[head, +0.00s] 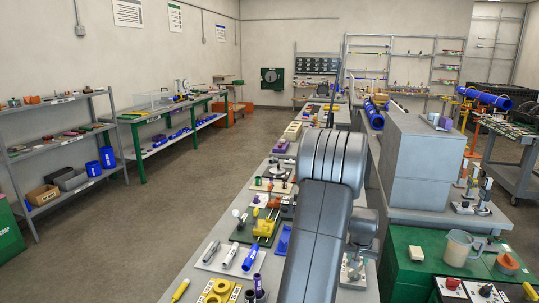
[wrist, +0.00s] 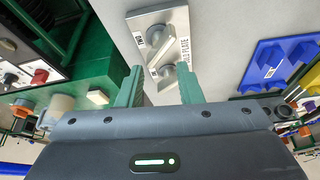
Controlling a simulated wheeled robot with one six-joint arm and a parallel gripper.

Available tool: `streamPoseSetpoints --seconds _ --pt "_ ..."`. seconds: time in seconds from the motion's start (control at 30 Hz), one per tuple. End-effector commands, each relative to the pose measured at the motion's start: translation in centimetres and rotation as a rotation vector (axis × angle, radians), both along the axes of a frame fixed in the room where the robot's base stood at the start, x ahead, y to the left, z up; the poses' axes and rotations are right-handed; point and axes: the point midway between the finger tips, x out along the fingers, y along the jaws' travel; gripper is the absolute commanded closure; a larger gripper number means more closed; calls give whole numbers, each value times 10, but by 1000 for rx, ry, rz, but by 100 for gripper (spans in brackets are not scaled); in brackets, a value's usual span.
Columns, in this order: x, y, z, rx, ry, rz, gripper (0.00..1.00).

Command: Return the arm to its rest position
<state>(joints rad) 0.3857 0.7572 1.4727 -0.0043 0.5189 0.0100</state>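My arm (head: 322,215) rises through the middle of the head view, bent at the top, above the long grey bench. My gripper cannot be made out in the head view. In the wrist view my gripper (wrist: 161,88) shows two green fingers spread apart with nothing held between them. Beyond the fingertips lies a pale labelled plate (wrist: 179,20) with metal knobs and a wedge-shaped piece. The fingertips overlap the plate's near end in the picture; I cannot tell the height gap.
The grey bench (head: 196,284) carries many fittings and tools. A grey cabinet (head: 416,160) and a green bench with a jug (head: 457,248) stand right of my arm. Shelves (head: 60,150) line the left wall. Open floor (head: 150,215) lies left of the bench.

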Motion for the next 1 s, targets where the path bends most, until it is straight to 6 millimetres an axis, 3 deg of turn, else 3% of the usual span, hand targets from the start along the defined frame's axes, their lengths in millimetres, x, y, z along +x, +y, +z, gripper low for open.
streamPoseSetpoints --seconds 0.23,0.7,1.0 --pt "-6 2 15 0 0 0 67" --pt "-8 4 16 1 1 0 67" --pt "-31 25 17 11 3 6 67"
